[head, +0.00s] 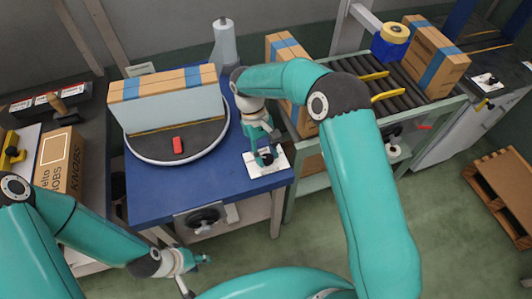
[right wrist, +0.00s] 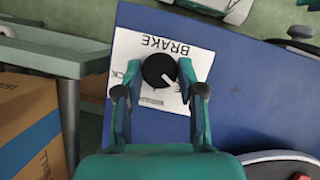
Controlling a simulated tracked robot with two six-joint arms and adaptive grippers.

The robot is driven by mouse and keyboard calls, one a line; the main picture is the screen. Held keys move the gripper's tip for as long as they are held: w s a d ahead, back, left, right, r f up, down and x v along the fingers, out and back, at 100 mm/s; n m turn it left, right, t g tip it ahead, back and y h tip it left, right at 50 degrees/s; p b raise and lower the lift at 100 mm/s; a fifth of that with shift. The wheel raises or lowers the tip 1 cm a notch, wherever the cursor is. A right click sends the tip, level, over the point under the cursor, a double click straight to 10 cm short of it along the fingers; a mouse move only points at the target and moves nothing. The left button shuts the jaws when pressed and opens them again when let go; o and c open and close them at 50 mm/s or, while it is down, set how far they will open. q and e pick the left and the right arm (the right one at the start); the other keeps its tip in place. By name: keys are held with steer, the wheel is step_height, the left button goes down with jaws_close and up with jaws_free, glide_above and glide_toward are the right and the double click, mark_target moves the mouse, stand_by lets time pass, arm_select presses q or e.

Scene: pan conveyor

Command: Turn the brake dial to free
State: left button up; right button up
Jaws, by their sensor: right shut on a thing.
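The brake dial (right wrist: 159,69) is a black round knob on a white plate (right wrist: 125,45) marked BRAKE, upside down in the right wrist view. The knob's white line points to the lower right there; the side words are partly covered. In the head view the plate (head: 253,170) lies at the blue table's front right corner. My right gripper (head: 265,158) reaches down over it and is shut on the dial, one finger on each side. My left gripper (head: 202,258) hangs in front of the table, away from the dial; its fingers are too small to read.
A round turntable (head: 205,150) on the blue table (head: 150,200) carries a wrapped carton stack (head: 165,85) and a red block (head: 178,145). A roller conveyor (head: 395,88) with cartons stands at right. A knob box (head: 58,160) is at left.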

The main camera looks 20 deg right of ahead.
steer(key=shift+w, duration=0.1)
steer(key=o, duration=1.1)
steer(key=v, duration=1.2)
steer(key=shift+f, duration=0.1)
